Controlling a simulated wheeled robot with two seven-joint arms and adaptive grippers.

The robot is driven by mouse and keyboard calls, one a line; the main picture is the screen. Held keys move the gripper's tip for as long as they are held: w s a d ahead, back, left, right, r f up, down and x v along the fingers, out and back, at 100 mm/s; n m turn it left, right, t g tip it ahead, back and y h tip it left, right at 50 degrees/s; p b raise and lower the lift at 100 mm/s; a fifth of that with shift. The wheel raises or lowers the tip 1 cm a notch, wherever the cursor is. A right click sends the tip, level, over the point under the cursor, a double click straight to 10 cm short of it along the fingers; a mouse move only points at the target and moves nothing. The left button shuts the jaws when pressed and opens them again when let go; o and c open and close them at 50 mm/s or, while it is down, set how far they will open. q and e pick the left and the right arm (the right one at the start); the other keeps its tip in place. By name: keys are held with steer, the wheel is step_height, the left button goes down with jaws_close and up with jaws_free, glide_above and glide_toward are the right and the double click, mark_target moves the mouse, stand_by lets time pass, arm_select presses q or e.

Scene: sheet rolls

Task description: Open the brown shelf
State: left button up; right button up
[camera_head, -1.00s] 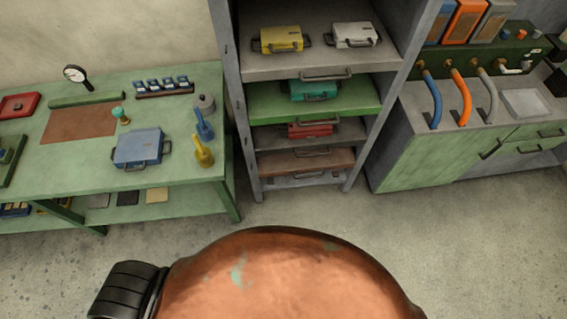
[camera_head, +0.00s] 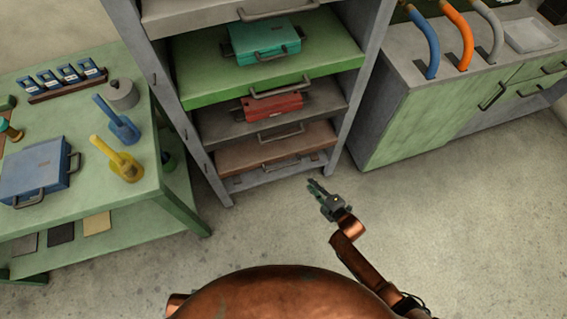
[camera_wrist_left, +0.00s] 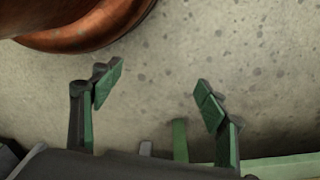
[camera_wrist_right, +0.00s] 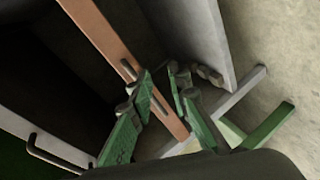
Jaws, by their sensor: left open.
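The brown shelf (camera_head: 240,156) is a low board in the grey rack, below the shelf with the red case. Its grey handle (camera_head: 281,163) is on the front edge. In the right wrist view the brown shelf (camera_wrist_right: 103,32) is a slanting strip with its handle (camera_wrist_right: 158,106) behind the fingers. My right gripper (camera_head: 313,186) is in front of the rack, right of and apart from the handle. In the right wrist view its fingers (camera_wrist_right: 163,77) are partly apart and empty. My left gripper (camera_wrist_left: 155,90) is open and empty above the floor, outside the head view.
A green shelf (camera_head: 200,82) with a teal case (camera_head: 263,40) and a grey shelf with a red case (camera_head: 268,107) are above. A green workbench (camera_head: 130,205) stands left, a green cabinet (camera_head: 400,130) right. The floor (camera_head: 450,220) before the rack is clear.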

mark_target(284, 166)
steer(key=w+a+n+y+b, duration=0.1)
steer(key=w+a+b, duration=0.1)
steer(key=a, duration=0.2)
steer(key=w+a+r+n+y+b, duration=0.1)
steer(key=w+a+n+b, duration=0.1)
steer(key=w+a+b, duration=0.1)
steer(key=w+a+n+y+b, duration=0.1)
steer(key=w+a+b, duration=0.1)
steer(key=a, duration=0.3)
steer(key=shift+w+a+r+n, duration=0.15)
steer(key=shift+w+n, duration=0.25)
steer(key=shift+w, duration=0.3)
arm_select(q)
steer(key=w+d+f+t+h, duration=0.1)
steer(key=w+d+t, duration=0.1)
steer(key=w+d, duration=0.2)
steer(key=shift+w+d+b, duration=0.15)
steer(key=shift+w+b, duration=0.15)
steer(key=shift+w, duration=0.05)
arm_select(e)
steer(key=shift+w+a+r, duration=0.1)
steer(key=shift+w+a, duration=0.05)
steer(key=shift+w, duration=0.1)
jaws_close()
